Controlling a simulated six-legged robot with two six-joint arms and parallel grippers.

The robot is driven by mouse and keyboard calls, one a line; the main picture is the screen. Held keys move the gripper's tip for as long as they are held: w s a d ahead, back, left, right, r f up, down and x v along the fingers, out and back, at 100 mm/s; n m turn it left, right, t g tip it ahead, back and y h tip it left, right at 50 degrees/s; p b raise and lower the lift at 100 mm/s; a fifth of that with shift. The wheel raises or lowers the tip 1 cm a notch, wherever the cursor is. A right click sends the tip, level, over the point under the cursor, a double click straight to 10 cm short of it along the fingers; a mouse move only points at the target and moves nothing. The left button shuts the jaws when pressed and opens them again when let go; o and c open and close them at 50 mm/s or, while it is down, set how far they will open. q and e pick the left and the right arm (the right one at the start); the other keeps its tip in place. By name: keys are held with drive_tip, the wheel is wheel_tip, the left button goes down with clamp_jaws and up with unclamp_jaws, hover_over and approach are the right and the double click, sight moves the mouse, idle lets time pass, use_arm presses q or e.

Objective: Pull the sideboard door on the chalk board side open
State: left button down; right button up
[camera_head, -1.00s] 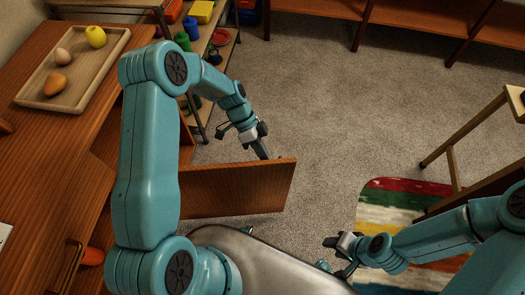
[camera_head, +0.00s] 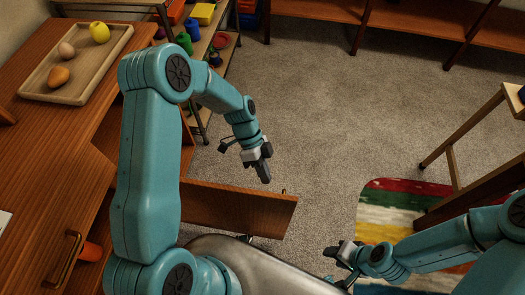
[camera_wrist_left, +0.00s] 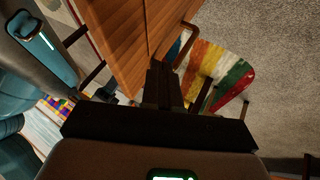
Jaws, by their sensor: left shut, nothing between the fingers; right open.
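The wooden sideboard (camera_head: 75,150) stands at the left in the head view. One door (camera_head: 235,208) stands swung out from it, across the floor in front of me. The door's wood panel also fills the upper left of the wrist view (camera_wrist_left: 115,35), with a bar-shaped handle at its edge (camera_wrist_left: 188,42). My left gripper (camera_head: 264,173) is shut and empty, just beyond the door's top edge near its free end; I cannot tell whether it touches the door. My right gripper (camera_head: 340,253) is open and empty, low above the floor, right of the door. I cannot make out a chalk board.
A tray (camera_head: 108,62) with an egg and fruit lies on the sideboard top. A shelf with coloured items (camera_head: 225,55) stands behind. A striped rug (camera_head: 380,205) and a wooden stand (camera_head: 455,165) are at the right. The carpet between is clear.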

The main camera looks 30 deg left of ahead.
use_arm(q)
drive_tip(key=shift+s+d, duration=0.15)
use_arm(e)
drive_tip(key=shift+s+d, duration=0.3)
drive_tip(key=shift+s, duration=0.15)
use_arm(q)
drive_tip(key=shift+r, duration=0.15)
